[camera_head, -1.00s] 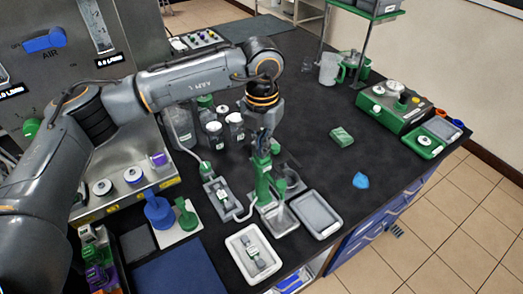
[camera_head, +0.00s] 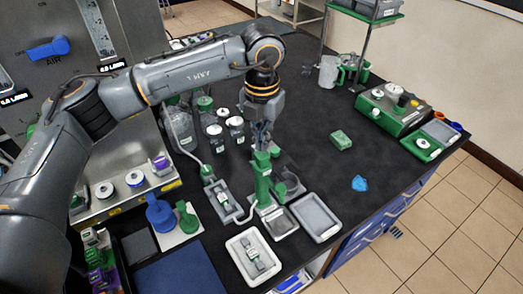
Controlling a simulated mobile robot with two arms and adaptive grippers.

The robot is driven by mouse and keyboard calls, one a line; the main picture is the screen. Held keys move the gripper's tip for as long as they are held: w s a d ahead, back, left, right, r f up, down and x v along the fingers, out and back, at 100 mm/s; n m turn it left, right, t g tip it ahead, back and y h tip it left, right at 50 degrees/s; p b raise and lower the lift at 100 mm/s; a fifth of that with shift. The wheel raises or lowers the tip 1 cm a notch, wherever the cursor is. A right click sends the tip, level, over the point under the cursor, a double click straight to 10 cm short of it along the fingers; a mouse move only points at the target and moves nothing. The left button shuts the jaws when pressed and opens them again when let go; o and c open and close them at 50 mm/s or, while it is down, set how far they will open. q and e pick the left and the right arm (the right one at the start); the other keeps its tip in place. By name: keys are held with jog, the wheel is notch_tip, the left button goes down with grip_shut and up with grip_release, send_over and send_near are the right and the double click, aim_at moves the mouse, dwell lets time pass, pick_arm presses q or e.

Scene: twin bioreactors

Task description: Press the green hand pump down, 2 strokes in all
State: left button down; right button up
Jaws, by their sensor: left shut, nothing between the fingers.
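The green hand pump (camera_head: 264,184) stands upright near the middle of the bench, at the back edge of a small grey tray (camera_head: 284,226). A pale tube runs from its foot toward the left. My left gripper (camera_head: 262,144) points down right at the pump's top. It is shut with nothing held. The pump's top and the fingertips overlap in the picture, so I cannot tell whether they touch. My right gripper is not in view.
A white tray (camera_head: 254,258) and a grey tray (camera_head: 316,217) lie in front of the pump. Several bottles (camera_head: 215,136) stand behind left. A green block (camera_head: 341,140) and a blue piece (camera_head: 359,184) lie right. The bench between them is clear.

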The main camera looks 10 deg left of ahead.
aim_at(262, 154)
pick_arm(q)
jog(key=shift+f, duration=0.15)
dwell(0.3)
jog(key=shift+f+b, duration=1.75)
jog(key=shift+f, duration=0.1)
jog(key=shift+r, duration=0.1)
jog(key=shift+r+p, duration=0.3)
jog(key=shift+r, duration=0.15)
jog(key=shift+r+p, duration=0.55)
jog(key=shift+r, duration=0.9)
jog(key=shift+r, duration=0.1)
notch_tip(262, 154, up, 6)
jog(key=p, duration=0.2)
jog(key=shift+p, duration=0.3)
